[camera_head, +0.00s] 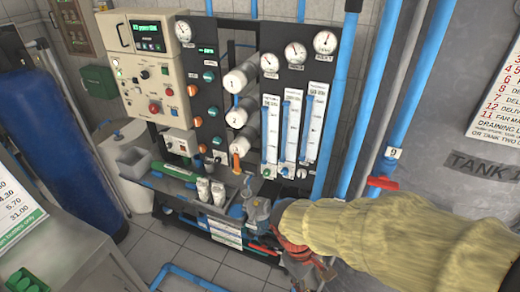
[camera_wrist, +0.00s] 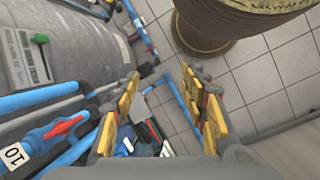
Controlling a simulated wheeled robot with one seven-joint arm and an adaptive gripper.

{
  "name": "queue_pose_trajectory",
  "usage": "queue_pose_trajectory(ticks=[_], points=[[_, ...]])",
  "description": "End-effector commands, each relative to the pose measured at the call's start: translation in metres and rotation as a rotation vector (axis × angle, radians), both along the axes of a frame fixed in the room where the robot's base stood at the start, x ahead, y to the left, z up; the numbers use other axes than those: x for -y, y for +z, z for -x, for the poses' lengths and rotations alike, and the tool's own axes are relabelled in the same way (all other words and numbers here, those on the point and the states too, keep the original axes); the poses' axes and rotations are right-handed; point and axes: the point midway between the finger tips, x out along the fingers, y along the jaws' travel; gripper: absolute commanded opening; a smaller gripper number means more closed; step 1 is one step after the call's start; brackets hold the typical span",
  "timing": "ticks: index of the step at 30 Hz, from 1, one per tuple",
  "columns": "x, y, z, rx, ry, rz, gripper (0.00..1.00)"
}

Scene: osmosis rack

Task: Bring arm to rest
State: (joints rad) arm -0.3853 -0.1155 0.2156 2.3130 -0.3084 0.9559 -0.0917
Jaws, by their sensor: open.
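My arm, in a pale yellow sleeve, reaches in from the right edge of the head view. It is stretched out in front of the lower right part of the osmosis rack (camera_head: 225,150). My gripper (camera_wrist: 160,78) shows in the wrist view with its two yellow-padded fingers apart. Nothing sits between the fingers; behind the gap are floor tiles and blue pipes. In the head view the gripper end is small and partly hidden by the sleeve, so its fingertips are hard to make out.
Blue pipes (camera_head: 375,90) stand right of the rack. A red valve handle (camera_head: 382,184) is close above my sleeve. The wrist view shows another red handle (camera_wrist: 65,127), a grey tank (camera_wrist: 70,50) and a dark round vessel (camera_wrist: 205,30).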

Motion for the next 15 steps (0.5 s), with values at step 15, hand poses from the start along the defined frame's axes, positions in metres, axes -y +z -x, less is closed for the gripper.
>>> queue_pose_trajectory(ticks=[15], points=[[0.017, 0.094, 0.024, 0.500, -0.526, -0.412, 0.43]])
